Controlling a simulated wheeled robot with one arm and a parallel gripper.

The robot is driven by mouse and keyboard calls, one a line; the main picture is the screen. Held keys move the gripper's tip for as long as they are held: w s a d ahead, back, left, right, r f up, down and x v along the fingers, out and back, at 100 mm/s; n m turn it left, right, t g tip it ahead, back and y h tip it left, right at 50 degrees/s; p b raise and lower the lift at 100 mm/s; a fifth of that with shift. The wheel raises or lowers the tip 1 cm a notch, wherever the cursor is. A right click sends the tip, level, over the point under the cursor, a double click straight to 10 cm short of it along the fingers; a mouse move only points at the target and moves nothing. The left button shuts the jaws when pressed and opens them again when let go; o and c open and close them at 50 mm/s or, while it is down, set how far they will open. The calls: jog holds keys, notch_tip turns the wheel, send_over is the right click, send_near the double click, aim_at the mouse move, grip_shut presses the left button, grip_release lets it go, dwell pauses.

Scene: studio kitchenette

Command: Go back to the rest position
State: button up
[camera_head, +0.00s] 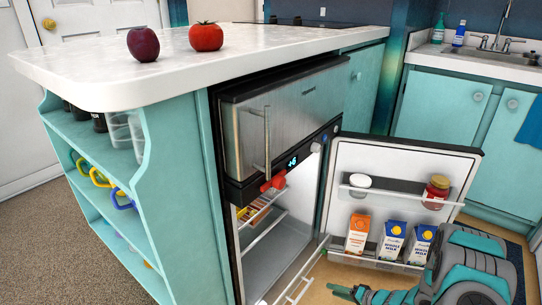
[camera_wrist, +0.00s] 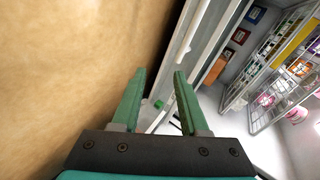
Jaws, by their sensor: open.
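My gripper (camera_wrist: 158,82) is open in the wrist view, with two green fingers apart and nothing held between them. In the head view my gripper (camera_head: 343,291) is low at the bottom, in front of the open fridge door (camera_head: 402,168). In the wrist view a pale edge of the fridge runs just beyond the fingertips. The fridge interior (camera_head: 275,245) shows behind and to the left of the gripper in the head view. I cannot tell whether the gripper touches the fridge or its door.
The door holds several cartons (camera_head: 392,240), a white-lidded jar (camera_head: 360,184) and a red jar (camera_head: 437,190). A plum (camera_head: 143,44) and a tomato (camera_head: 206,36) rest on the white counter (camera_head: 100,75). Carpet lies clear at the left.

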jog(key=w+d+r+n+g+h+p, duration=0.2)
jog(key=w+d+r+h, duration=0.2)
jog(key=d+r+h, duration=0.6)
jog(key=s+d+r+g+h+p, duration=0.1)
jog(key=s+r, duration=0.4)
jog(key=r, duration=0.6)
jog(key=s+d+r+g+h+p, duration=0.15)
jog(key=s+r, duration=0.35)
jog(key=r, duration=0.6)
jog(key=s+a+r+n+g+y+p, duration=0.1)
jog(key=s+a+r+g, duration=0.1)
jog(key=s+a+r, duration=0.2)
jog(key=s+a+r+n+g+y+p, duration=0.1)
jog(key=s+a+r, duration=0.4)
jog(key=s+a, duration=0.5)
jog(key=s+a+r+n+g+y, duration=0.1)
jog(key=s+a+r, duration=0.3)
jog(key=s, duration=1.3)
jog(key=a+g+y, duration=0.1)
jog(key=a, duration=0.2)
jog(key=shift+r+n+g+p, duration=0.3)
jog(key=shift+g+p, duration=0.05)
jog(key=shift+p, duration=0.05)
